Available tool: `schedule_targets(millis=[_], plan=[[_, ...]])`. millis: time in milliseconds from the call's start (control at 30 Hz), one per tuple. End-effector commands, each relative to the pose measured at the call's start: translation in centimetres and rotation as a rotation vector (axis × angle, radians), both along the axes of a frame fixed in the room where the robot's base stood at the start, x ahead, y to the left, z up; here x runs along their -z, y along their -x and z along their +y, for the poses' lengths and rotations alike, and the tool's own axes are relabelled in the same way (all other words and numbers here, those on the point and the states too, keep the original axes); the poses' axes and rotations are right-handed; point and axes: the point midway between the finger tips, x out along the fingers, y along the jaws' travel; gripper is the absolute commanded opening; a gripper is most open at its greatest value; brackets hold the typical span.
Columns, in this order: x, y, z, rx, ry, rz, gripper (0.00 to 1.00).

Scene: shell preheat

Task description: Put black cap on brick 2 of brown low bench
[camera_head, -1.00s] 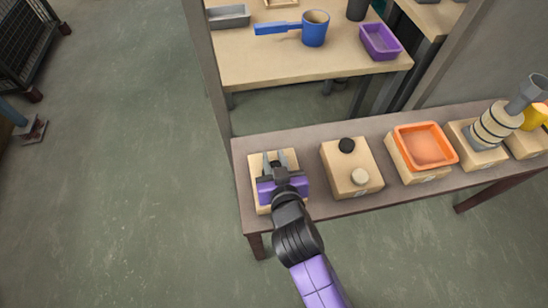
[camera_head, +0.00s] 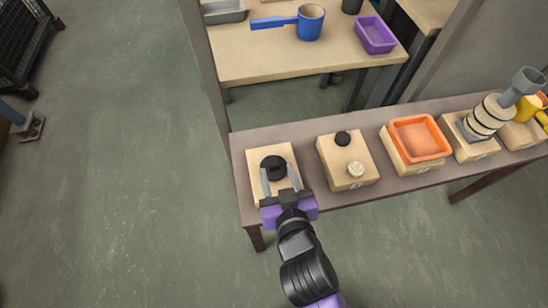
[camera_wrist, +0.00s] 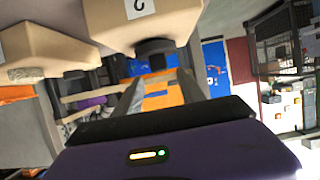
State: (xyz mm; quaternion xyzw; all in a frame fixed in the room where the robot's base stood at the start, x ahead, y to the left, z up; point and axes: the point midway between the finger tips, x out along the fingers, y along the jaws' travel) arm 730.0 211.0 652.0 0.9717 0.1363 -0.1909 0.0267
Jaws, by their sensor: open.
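A black cap (camera_head: 273,167) sits on the leftmost brick (camera_head: 255,185) of the brown low bench (camera_head: 240,148). In the wrist view this brick (camera_wrist: 175,20) appears upside down, with a label that looks like an inverted 2, and the black cap (camera_wrist: 155,47) is against its top face. My gripper (camera_head: 281,177) is open and empty at the near side of the cap. Its fingers (camera_wrist: 160,90) are spread and appear clear of the cap in the wrist view.
Farther right stand an orange tray (camera_head: 420,138) and a ringed grey fitting (camera_head: 490,118). Behind, a table (camera_head: 255,65) holds a blue pot (camera_head: 311,22) and purple bin (camera_head: 375,36).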

Motion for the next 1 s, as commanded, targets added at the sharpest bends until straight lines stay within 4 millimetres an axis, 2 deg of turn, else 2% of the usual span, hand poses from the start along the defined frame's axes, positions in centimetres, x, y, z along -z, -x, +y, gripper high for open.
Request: schedule_targets(millis=[100,200,567,667,767,900,1000], plan=[[-0.7,1.7,-0.5,0.000,0.001,0.001,0.47],[-1.1,2.5,-0.7,0.000,0.000,0.001,0.47],[-1.3,3.1,-0.9,0.000,0.000,0.000,0.47],[-0.9,3.7,-1.7,0.002,0.000,0.005,0.47],[-0.2,5.4,-3.7,0.005,-0.001,0.012,0.47],[0.4,9.6,-8.0,0.020,-0.012,0.014,0.47],[-0.1,12.9,-10.9,0.043,-0.024,0.003,0.47]])
